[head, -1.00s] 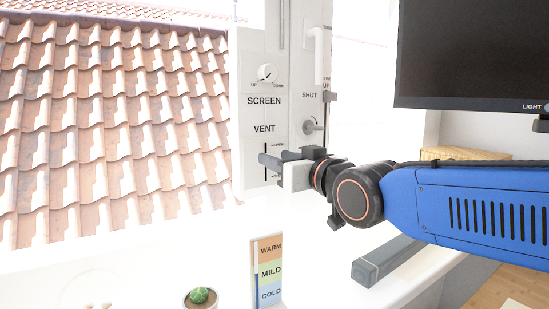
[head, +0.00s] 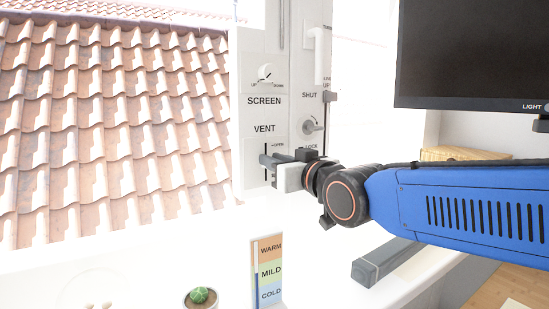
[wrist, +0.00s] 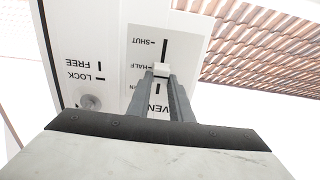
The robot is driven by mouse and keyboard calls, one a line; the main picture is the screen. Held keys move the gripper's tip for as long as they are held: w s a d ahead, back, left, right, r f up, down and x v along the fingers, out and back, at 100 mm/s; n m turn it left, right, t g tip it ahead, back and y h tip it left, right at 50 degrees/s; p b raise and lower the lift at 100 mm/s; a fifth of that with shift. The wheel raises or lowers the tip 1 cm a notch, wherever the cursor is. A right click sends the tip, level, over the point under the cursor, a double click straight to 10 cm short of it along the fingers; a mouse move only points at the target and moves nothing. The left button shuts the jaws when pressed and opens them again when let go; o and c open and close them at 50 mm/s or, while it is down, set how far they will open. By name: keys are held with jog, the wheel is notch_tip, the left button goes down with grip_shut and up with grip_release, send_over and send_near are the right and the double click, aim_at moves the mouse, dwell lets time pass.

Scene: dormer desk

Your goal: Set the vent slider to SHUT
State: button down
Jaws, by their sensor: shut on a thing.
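The vent plate, marked VENT (head: 265,129), is on the white window post, with OPEN at the top of its dark upright slot. It shows upside down in the wrist view (wrist: 150,50), with SHUT at the far end and HALF in the middle. The pale slider knob (wrist: 161,69) sits about level with the HALF mark. My gripper (head: 272,160) is in front of the plate. In the wrist view its two grey fingers (wrist: 161,82) are shut on the knob, one on each side. In the head view the fingers hide the knob and the lower scale.
Above is the SCREEN dial (head: 266,73). Right of the plate is a round lock knob (head: 311,126) with a LOCK label. A monitor (head: 472,52) hangs at upper right. A WARM/MILD/COLD card (head: 270,271) and a cactus (head: 199,297) stand on the sill below.

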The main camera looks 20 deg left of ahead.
aim_at(266, 175)
jog(key=shift+f, duration=2.4)
jog(key=c, duration=1.6)
grip_release()
jog(key=shift+o, duration=0.2)
jog(key=shift+r, duration=0.1)
jog(key=shift+s+d, duration=0.2)
jog(key=shift+d, duration=0.1)
jog(key=v, duration=1.6)
jog(key=shift+s+d, duration=0.2)
jog(key=shift+s, duration=0.1)
